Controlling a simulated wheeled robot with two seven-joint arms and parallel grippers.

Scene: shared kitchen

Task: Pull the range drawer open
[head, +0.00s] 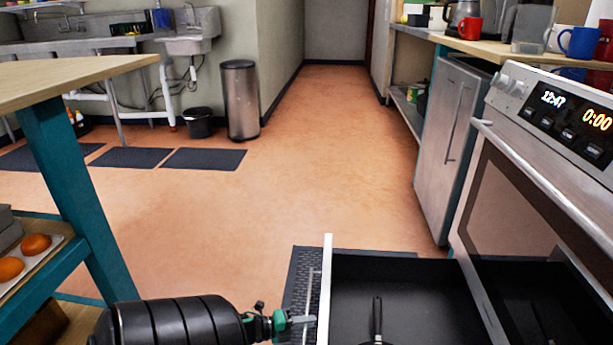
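The range (541,170) stands at the right, with a lit display and knobs on top. Its drawer (405,285) is pulled out at the bottom, and its dark inside shows. The drawer front (326,290) is seen nearly edge-on, with a thin bar handle (311,290) on its outer side. My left gripper (303,319) comes in from the left, and its fingertips overlap the handle. Only the upper side of the fingers shows, so I cannot tell whether they are closed around the bar. My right gripper is out of view.
A dark pan handle (377,318) shows inside the drawer. A wooden-topped table (70,82) with teal legs stands at the left, oranges on its lower shelf. A dark mat (298,275) lies by the drawer. The floor (310,180) ahead is clear.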

